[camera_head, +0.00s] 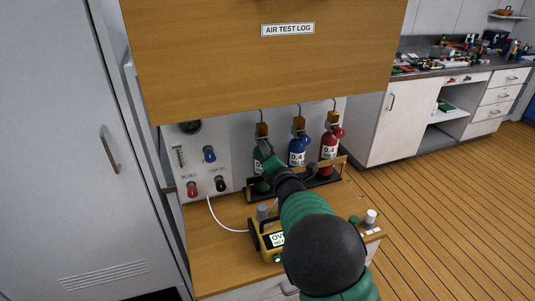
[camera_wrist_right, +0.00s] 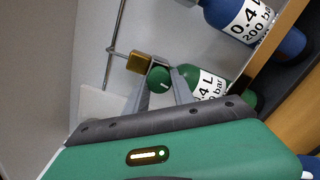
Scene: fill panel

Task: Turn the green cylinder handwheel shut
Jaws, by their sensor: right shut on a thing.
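The green cylinder (camera_head: 261,186) stands leftmost in the rack, partly hidden behind my right gripper (camera_head: 265,150). In the right wrist view the green cylinder (camera_wrist_right: 203,84) lies sideways in the picture, with a brass valve block (camera_wrist_right: 140,63) and a round green handwheel (camera_wrist_right: 160,79) with a pale mark. My right gripper (camera_wrist_right: 160,88) has one finger on each side of the handwheel and is shut on it. My left gripper is not in view.
A blue cylinder (camera_head: 297,150) and a red cylinder (camera_head: 329,150) stand close to the right. A wooden cabinet marked AIR TEST LOG (camera_head: 270,70) overhangs the rack. A yellow device (camera_head: 268,240) stands on the bench in front. Bleed and supply knobs (camera_head: 220,184) are at left.

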